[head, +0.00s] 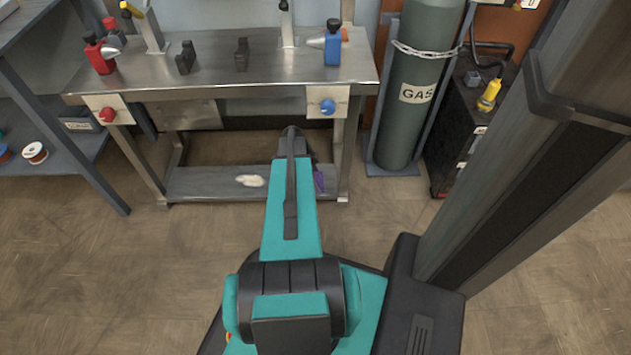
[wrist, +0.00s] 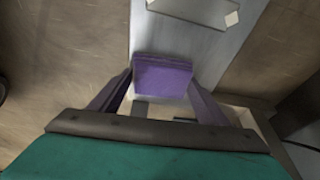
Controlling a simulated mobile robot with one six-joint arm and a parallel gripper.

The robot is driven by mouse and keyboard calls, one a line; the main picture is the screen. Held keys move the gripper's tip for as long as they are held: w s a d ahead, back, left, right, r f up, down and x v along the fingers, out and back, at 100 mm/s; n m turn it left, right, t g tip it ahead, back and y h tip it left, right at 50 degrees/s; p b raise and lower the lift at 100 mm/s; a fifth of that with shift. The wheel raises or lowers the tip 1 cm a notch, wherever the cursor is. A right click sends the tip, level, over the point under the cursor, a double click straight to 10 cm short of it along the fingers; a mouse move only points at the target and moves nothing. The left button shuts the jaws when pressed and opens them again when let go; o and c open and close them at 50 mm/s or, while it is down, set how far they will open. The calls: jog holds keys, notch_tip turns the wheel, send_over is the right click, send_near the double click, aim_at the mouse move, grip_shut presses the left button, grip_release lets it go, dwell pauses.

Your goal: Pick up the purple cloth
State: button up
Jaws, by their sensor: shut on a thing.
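The purple cloth (wrist: 162,76) is a flat folded bundle between my gripper's fingertips in the wrist view. My gripper (wrist: 161,84) is shut on it, one finger at each side. In the head view, a small purple patch of the cloth (head: 319,181) shows just right of my arm, in front of the workbench's lower shelf. My arm hides the gripper and most of the cloth there. I cannot tell whether the cloth touches the shelf.
A steel workbench (head: 230,80) stands ahead, with a lower shelf (head: 205,185) between its legs. A gas cylinder (head: 412,125) stands to the right. Shelving (head: 65,140) stands at left. Floor in front is clear at left.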

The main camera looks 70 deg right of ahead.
aim_at(319, 180)
jog(key=shift+r, duration=0.15)
jog(key=shift+r+p, duration=0.4)
jog(key=shift+r, duration=0.1)
notch_tip(319, 180, up, 3)
jog(key=shift+f+p, duration=0.1)
jog(key=shift+p, duration=0.7)
jog(key=w+a+p, duration=0.1)
jog(key=w+a, duration=0.2)
jog(key=w, duration=0.1)
jog(key=w+a+p, duration=0.1)
jog(key=w+a, duration=0.2)
jog(key=w, duration=0.1)
jog(key=w+a+r+p, duration=0.1)
jog(key=w+a, duration=0.3)
jog(key=shift+w+p, duration=0.2)
jog(key=shift+p, duration=0.2)
